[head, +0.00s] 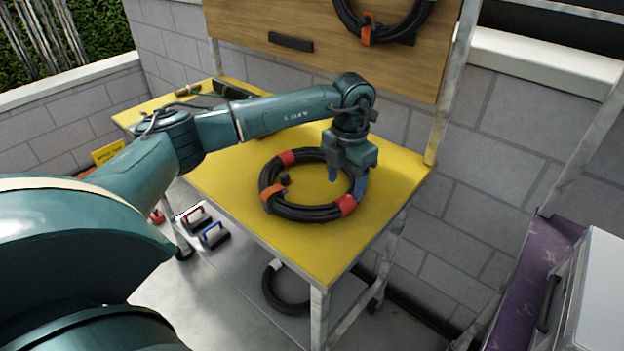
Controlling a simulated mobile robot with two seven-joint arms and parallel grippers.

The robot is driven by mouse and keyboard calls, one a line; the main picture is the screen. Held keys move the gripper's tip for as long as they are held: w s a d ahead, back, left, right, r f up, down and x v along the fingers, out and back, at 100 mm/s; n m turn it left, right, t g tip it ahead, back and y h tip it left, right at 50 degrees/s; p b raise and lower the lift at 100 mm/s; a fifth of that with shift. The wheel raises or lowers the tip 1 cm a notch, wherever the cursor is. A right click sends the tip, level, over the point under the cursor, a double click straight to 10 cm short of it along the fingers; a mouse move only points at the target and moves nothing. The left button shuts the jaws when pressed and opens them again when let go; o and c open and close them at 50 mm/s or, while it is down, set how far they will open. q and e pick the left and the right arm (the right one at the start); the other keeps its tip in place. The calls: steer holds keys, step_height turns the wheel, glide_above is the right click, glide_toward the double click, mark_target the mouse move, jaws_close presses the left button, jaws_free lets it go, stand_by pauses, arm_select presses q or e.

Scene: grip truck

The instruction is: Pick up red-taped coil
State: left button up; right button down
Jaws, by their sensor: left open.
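A black cable coil (304,212) with red tape bands and an orange strap lies flat on the yellow top of a work table (318,245). My left gripper (347,182) points down over the right side of the coil. Its blue fingertips are apart, one over the coil's open middle and one near its outer right edge. The gripper hides part of the coil's right side, and I cannot tell whether the fingers touch it. My right gripper is not in view.
Another black coil (345,18) with an orange strap hangs on the wooden back board (240,28). A coil with a white band (272,290) and clamps (214,236) lie on the lower shelf. A purple case (535,260) stands at the right.

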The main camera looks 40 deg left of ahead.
mark_target(343, 197)
arm_select(q)
steer(key=shift+a+f+p, duration=0.15)
steer(key=shift+f+p, duration=0.4)
steer(key=shift+f, duration=2.45)
steer(key=shift+c, duration=0.4)
jaws_close()
steer(key=shift+w+r, duration=0.1)
steer(key=shift+r, duration=0.15)
